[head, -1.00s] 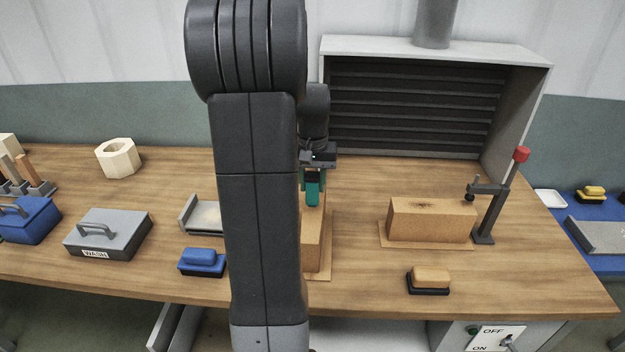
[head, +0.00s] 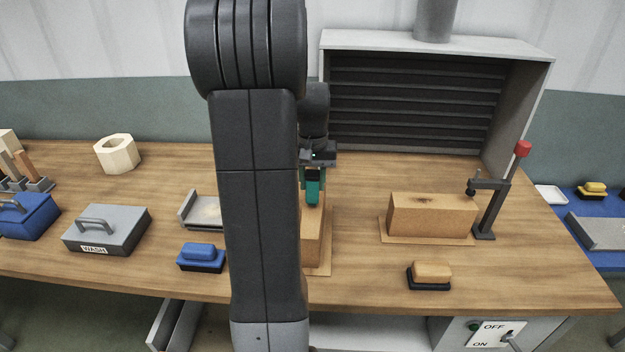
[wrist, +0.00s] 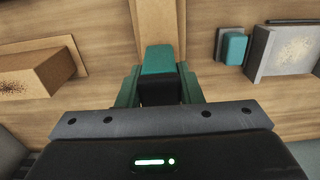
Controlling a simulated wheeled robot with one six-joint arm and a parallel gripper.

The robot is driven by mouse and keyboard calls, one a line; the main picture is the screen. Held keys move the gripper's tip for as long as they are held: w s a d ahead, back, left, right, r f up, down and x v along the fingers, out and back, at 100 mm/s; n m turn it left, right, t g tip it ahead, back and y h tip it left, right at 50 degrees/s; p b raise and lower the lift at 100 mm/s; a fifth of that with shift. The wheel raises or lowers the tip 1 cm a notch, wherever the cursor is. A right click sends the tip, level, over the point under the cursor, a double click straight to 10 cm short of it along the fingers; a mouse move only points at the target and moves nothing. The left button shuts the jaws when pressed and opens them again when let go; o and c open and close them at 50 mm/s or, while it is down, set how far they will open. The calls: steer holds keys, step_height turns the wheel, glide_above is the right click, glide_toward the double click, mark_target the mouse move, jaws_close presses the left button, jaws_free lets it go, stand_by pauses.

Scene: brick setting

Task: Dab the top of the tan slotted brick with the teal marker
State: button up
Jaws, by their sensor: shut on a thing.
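My gripper (head: 314,172) is shut on the teal marker (head: 313,192) and holds it over the far end of a tan brick (head: 313,240). In the wrist view the marker (wrist: 158,60) shows as a teal block with a black part, between the jaws (wrist: 158,88). The tan brick (wrist: 158,22) reaches away beyond it. I cannot tell whether the marker touches the brick's top. My arm hides the brick's left side in the head view, and no slot shows clearly.
Another tan brick (head: 432,217) with a dark smudge on top stands right, beside a red-knobbed clamp stand (head: 490,205). An orange-and-black block (head: 430,275) lies in front. Left are a blue block (head: 201,257), a shallow tray (head: 190,213) and a grey WASH box (head: 107,230).

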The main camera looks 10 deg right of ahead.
steer(key=shift+f, duration=0.55)
stand_by(1.1)
step_height(320, 180, up, 7)
steer(key=p, duration=0.5)
steer(key=shift+r, duration=0.15)
stand_by(0.6)
